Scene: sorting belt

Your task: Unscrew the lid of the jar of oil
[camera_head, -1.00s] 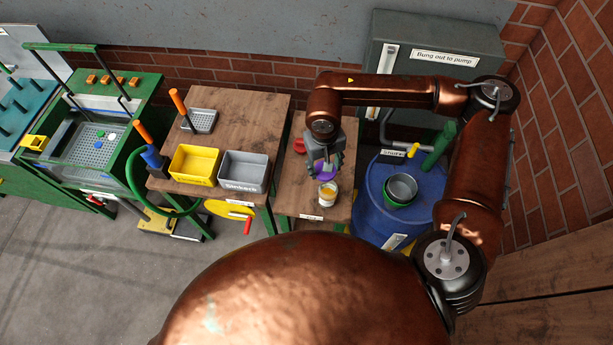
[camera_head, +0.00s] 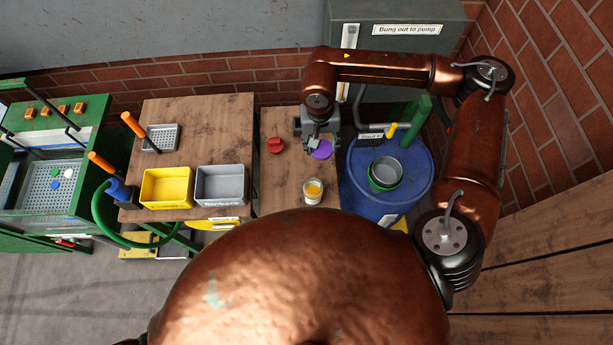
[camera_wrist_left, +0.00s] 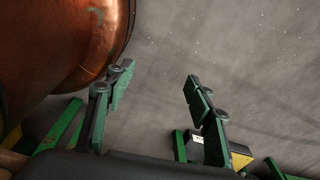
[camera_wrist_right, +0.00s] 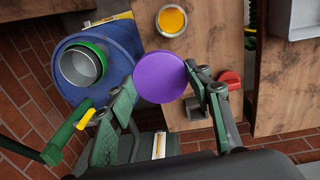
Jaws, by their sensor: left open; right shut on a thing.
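The jar of oil (camera_head: 312,196) stands upright and uncovered on the narrow wooden table, with yellow-orange contents showing through its open top. In the right wrist view the open jar (camera_wrist_right: 172,20) is at the top. The purple round lid (camera_head: 321,150) is off the jar, held behind it and apart from it. My right gripper (camera_head: 318,139) is shut on the lid; in the right wrist view the lid (camera_wrist_right: 160,77) sits between its fingertips. My left gripper (camera_wrist_left: 160,75) is open and empty over the grey floor, and is hidden in the head view.
A red object (camera_head: 276,146) lies on the narrow table (camera_head: 285,180), left of the lid. A blue drum (camera_head: 415,165) with nested pots (camera_head: 386,172) stands to the right. Yellow (camera_head: 167,203) and grey (camera_head: 221,200) bins are on the left table. A brick wall is behind.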

